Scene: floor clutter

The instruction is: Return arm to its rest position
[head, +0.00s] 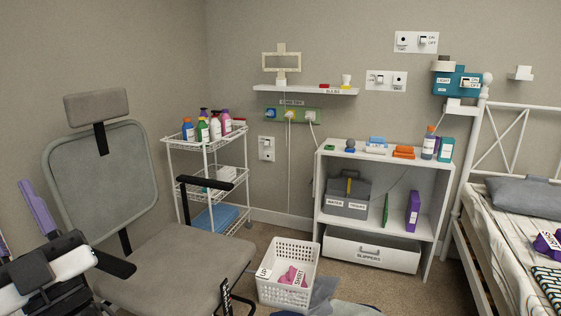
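Part of my arm shows at the lower left edge, with white and black parts in front of the grey chair (180,265). The end that looks like my gripper (48,285) is there, partly cut off by the picture edge. Its fingertips cannot be made out, so I cannot tell whether it is open or shut. I see no object clearly held in it.
The chair fills the left foreground. A white laundry basket (300,254) stands on the floor beside dark cloth (325,293). Behind are a white cart (207,165) with bottles and a white shelf (380,160). A bed (505,225) is at right.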

